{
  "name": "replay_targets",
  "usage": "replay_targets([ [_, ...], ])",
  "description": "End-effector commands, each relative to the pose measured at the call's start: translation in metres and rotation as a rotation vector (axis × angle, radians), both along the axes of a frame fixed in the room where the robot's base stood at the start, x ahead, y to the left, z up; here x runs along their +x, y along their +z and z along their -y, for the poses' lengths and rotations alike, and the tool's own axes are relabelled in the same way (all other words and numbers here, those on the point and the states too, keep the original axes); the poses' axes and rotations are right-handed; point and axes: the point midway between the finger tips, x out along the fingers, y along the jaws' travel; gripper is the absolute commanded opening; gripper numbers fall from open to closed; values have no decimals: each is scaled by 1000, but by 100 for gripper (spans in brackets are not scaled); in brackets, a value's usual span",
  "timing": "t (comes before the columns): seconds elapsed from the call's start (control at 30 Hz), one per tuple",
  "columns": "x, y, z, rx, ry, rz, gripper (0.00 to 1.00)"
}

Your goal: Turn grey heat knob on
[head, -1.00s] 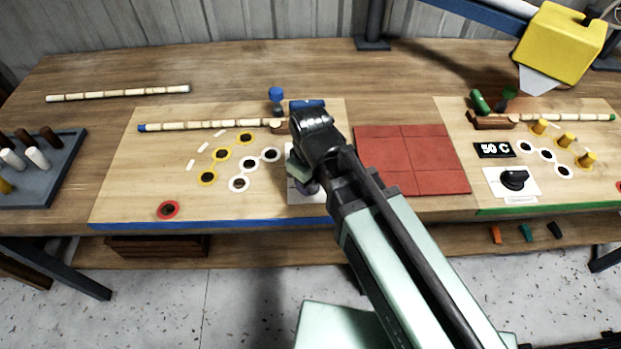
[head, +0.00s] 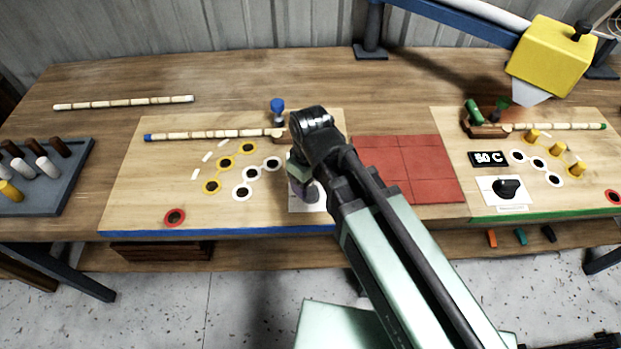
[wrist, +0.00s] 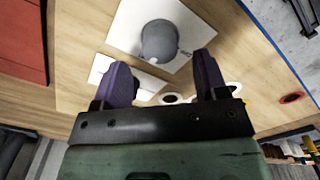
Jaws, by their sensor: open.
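The grey knob (wrist: 160,42) is a round, dome-like shape on a white square plate (wrist: 122,32) in the wrist view. In the head view the grey knob (head: 312,195) shows only partly beside my arm, on the left work board. My gripper (wrist: 162,68) has two purple fingers spread apart, with nothing held between them. The knob lies just beyond the fingertips, roughly in line with the gap. Whether the fingers touch it cannot be told. In the head view my gripper (head: 302,190) is mostly hidden by my wrist.
A black knob (head: 507,187) sits by a "50 C" display (head: 488,158) on the right board. A red tiled mat (head: 405,165) lies between the boards. A yellow lamp-like head (head: 545,62) hangs at right.

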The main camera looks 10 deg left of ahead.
Motion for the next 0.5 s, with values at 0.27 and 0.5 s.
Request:
replay_targets([
  [0.27, 0, 69, 0, 0, 0, 0, 67],
  [0.5, 0, 66, 0, 0, 0, 0, 67],
])
